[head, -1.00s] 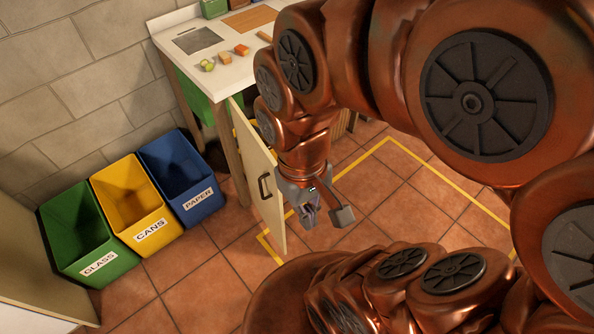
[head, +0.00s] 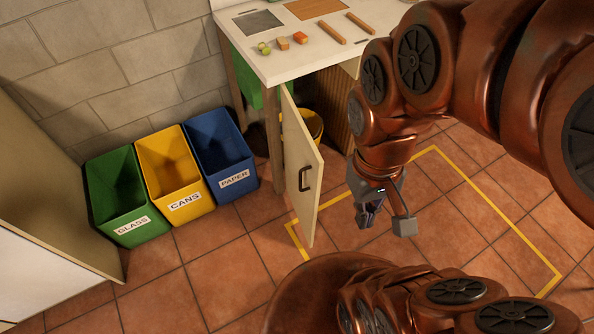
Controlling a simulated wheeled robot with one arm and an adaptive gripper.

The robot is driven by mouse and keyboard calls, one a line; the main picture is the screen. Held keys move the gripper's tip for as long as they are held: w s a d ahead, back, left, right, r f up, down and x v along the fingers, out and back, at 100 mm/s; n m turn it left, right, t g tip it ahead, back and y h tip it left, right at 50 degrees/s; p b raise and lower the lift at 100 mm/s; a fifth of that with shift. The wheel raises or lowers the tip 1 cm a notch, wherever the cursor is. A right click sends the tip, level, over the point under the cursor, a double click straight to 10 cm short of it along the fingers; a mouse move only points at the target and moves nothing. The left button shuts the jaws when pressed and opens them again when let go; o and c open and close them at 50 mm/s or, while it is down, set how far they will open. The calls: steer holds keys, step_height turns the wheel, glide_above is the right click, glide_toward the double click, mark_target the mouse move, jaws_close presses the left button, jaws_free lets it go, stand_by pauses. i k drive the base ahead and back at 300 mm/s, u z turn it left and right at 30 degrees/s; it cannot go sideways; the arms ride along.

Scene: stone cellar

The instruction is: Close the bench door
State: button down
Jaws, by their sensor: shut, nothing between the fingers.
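The bench door (head: 305,165) is a pale panel standing open, swung out from the front of the bench (head: 277,66). Its dark handle (head: 305,178) shows on the face turned to me. My gripper (head: 385,222) points down, to the right of the door and apart from it, above the tiled floor. It is shut and holds nothing. Inside the opening a yellow bucket (head: 312,124) shows partly behind the door. My arm hides the right part of the bench front.
A green GLASS bin (head: 128,200), a yellow CANS bin (head: 172,175) and a blue PAPER bin (head: 221,160) stand left of the bench by the stone wall. Small items lie on the bench top. Yellow tape (head: 495,203) marks fairly clear floor at right.

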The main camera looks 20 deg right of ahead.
mark_target(303, 163)
steer(key=z, duration=0.05)
steer(key=k, duration=0.5)
steer(key=u, duration=2.75)
steer(key=i, duration=0.8)
steer(key=z, duration=1.7)
